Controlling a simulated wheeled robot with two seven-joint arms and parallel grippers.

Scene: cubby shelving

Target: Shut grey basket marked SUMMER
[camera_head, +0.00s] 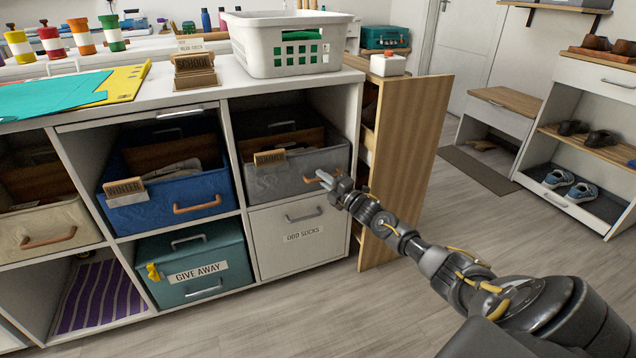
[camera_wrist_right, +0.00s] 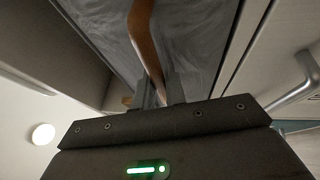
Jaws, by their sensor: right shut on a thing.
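The grey basket (camera_head: 300,181) marked SUMMER sits in the upper right cubby of the white shelving in the head view, its front sticking out a little past the shelf edge. A small wooden tag (camera_head: 270,158) stands at its front left. My right gripper (camera_head: 326,178) is at the basket's front, shut on its orange-brown handle. In the right wrist view the handle (camera_wrist_right: 143,40) runs down between the fingertips (camera_wrist_right: 160,92), with the grey basket front (camera_wrist_right: 190,40) behind it. My left gripper is not in view.
A blue WINTER basket (camera_head: 165,198) sticks out to the left. Below are a teal GIVE AWAY box (camera_head: 190,266) and a white ODD SOCKS drawer (camera_head: 287,238). A tall wooden panel (camera_head: 405,165) stands right of the basket. A white basket (camera_head: 287,45) sits on top.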

